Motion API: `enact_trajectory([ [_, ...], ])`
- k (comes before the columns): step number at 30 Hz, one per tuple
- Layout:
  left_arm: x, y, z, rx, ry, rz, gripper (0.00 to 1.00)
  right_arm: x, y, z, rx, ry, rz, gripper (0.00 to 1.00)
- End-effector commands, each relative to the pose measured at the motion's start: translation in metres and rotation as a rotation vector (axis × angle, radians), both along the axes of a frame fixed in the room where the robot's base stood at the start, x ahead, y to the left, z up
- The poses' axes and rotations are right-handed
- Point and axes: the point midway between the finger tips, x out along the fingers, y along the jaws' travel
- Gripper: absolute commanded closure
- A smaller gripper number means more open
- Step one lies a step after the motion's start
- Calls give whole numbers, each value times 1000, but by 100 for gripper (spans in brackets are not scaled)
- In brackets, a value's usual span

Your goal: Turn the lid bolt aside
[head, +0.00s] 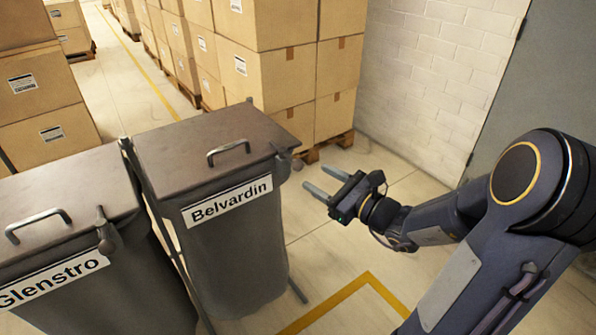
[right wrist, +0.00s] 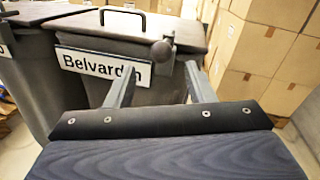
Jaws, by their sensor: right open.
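A grey bin labelled Belvardin (head: 238,245) stands with its lid (head: 190,140) closed. The lid bolt (head: 288,163) is a dark rounded knob at the lid's front right corner. In the right wrist view the bolt (right wrist: 162,48) shows just beyond and between my fingertips. My right gripper (head: 314,177) is open and empty, to the right of the bolt and apart from it in the head view. Its fingers also show in the right wrist view (right wrist: 160,70), pointing at the bin. My left gripper is not in view.
A second bin labelled Glenstro (head: 130,285) stands close on the left, with its own bolt (head: 103,232). Stacked cartons (head: 270,75) on pallets stand behind the bins. A white brick wall (head: 430,80) is at the right. Floor with a yellow line (head: 330,302) lies in front.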

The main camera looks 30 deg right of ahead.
Motion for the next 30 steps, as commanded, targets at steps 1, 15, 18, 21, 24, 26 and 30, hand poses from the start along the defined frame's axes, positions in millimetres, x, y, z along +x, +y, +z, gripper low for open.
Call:
enact_trajectory([
  [1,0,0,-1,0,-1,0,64,4,-2,-1,8,0,-9,51],
  [15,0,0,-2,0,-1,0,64,67,17,0,9,-1,-7,51],
  [18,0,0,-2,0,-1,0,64,73,18,0,6,-1,-8,51],
  [21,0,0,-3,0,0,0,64,75,19,0,6,0,-9,51],
  [24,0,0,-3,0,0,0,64,75,19,0,6,0,-9,51],
  [26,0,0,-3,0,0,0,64,75,19,0,6,0,-9,51],
  [30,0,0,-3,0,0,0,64,75,19,0,6,0,-9,66],
])
